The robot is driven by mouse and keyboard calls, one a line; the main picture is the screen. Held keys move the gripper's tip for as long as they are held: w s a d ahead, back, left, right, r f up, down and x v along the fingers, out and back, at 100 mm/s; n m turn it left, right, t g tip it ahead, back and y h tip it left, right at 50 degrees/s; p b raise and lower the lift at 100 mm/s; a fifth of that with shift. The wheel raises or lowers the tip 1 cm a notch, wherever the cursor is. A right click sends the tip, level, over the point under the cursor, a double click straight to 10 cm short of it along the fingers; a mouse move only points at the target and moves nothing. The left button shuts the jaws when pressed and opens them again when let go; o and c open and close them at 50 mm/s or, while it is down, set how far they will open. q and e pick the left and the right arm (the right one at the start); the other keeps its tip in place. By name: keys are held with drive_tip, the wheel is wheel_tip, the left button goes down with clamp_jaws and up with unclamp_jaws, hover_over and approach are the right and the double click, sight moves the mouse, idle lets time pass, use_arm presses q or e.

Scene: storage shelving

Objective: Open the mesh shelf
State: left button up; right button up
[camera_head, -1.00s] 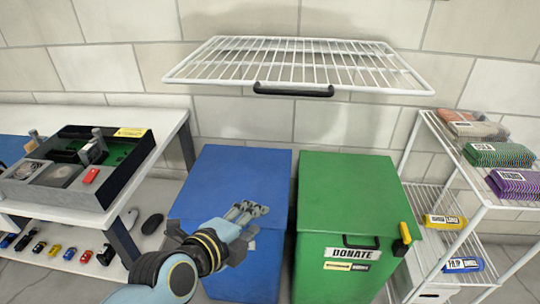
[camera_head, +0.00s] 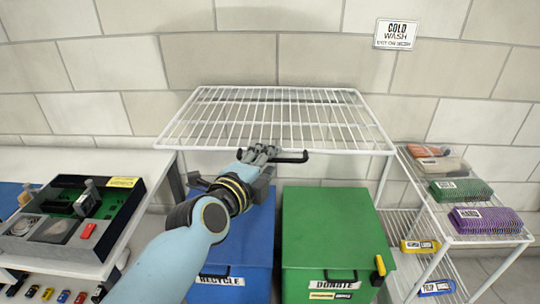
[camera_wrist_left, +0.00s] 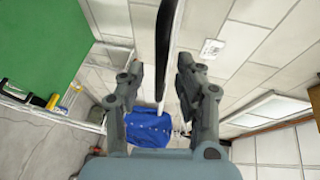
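The mesh shelf (camera_head: 280,120) is a white wire rack, level above the blue and green bins in the head view. A black handle (camera_head: 293,159) sits on its front edge. My left gripper (camera_head: 258,152) is at the left part of this handle and covers some of it. In the left wrist view, the fingers of my left gripper (camera_wrist_left: 160,70) are spread apart. The black handle (camera_wrist_left: 166,40) and a white bar lie between or just beyond them. I cannot tell whether they touch. My right gripper is not in view.
The blue bin (camera_head: 235,245) and green bin (camera_head: 335,240) stand below the shelf. A white rack (camera_head: 445,222) with folded cloths is on the right. A white table (camera_head: 150,165) with a dark tray (camera_head: 70,215) is on the left. A sign (camera_head: 395,34) hangs on the wall.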

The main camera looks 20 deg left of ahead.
use_arm(q)
drive_tip(key=shift+x, duration=0.8)
